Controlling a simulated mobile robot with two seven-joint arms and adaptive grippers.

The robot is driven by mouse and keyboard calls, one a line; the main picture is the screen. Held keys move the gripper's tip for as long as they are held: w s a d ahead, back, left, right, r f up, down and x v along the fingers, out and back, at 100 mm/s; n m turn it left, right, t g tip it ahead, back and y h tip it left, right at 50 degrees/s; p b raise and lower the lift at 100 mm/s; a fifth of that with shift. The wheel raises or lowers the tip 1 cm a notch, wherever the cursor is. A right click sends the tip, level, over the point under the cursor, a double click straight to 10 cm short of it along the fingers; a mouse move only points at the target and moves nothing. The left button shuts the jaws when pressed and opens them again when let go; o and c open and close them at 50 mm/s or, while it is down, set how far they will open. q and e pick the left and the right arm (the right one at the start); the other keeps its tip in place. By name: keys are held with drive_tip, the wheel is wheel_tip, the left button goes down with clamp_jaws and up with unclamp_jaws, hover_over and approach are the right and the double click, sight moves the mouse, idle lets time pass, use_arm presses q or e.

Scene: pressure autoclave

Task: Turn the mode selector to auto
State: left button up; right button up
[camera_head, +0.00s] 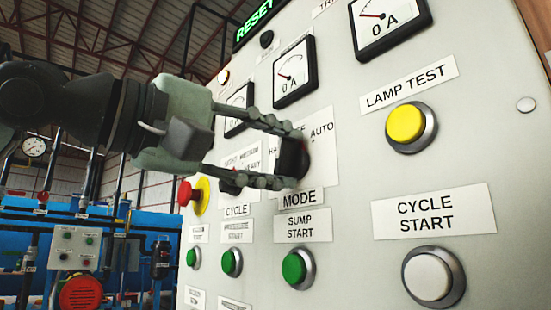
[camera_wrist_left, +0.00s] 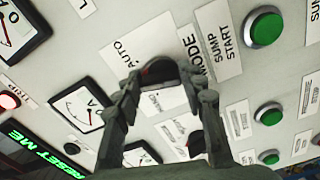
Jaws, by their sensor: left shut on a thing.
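The black mode selector (camera_head: 293,160) sits on the grey panel above the MODE label (camera_head: 299,197). Its AUTO mark (camera_head: 321,130) is at the upper right of the knob; the other position marks are partly hidden by my fingers. My left gripper (camera_head: 289,156) reaches in from the left and is shut on the knob, one finger above and one below. In the left wrist view the selector (camera_wrist_left: 160,70) shows between the fingertips, with a little red on it. Its pointer direction is hard to tell. My right gripper is not in view.
A yellow LAMP TEST button (camera_head: 406,124) and a white CYCLE START button (camera_head: 430,277) are to the right. A green SUMP START button (camera_head: 295,268) is below. A red emergency stop (camera_head: 187,193) is to the left, and dial gauges (camera_head: 294,74) are above.

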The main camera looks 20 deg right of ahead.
use_arm(q)
drive_tip(key=shift+m, duration=0.9)
drive_tip(key=shift+f+m, duration=0.1)
drive_tip(key=shift+m, duration=0.8)
drive_tip(key=shift+f+m, duration=0.15)
drive_tip(key=shift+m, duration=1.55)
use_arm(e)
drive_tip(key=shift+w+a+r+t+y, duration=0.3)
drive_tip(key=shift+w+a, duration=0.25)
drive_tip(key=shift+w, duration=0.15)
use_arm(q)
drive_tip(key=o, duration=1.2)
drive_tip(key=shift+c, duration=0.2)
